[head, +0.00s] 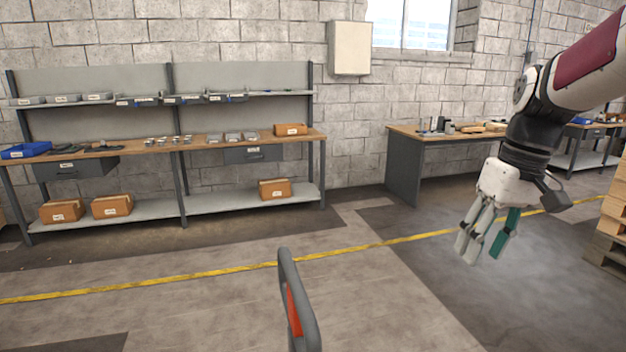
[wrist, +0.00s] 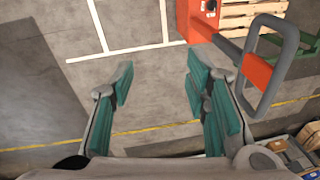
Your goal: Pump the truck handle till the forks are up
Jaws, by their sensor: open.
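The truck handle (head: 297,300) is a grey loop with a red-orange part inside, upright at the bottom centre of the head view. My gripper (head: 482,252) is in the air to the right of the handle in the head view, fingers pointing down. In the wrist view my gripper (wrist: 158,80) is open and empty, and the handle is apart from it, right of the right finger. The forks cannot be made out.
A workbench with shelves (head: 150,145) and a second bench (head: 405,165) stand along the block wall. Stacked wooden pallets (head: 610,245) are at the right edge. A yellow line (head: 200,275) crosses the open floor.

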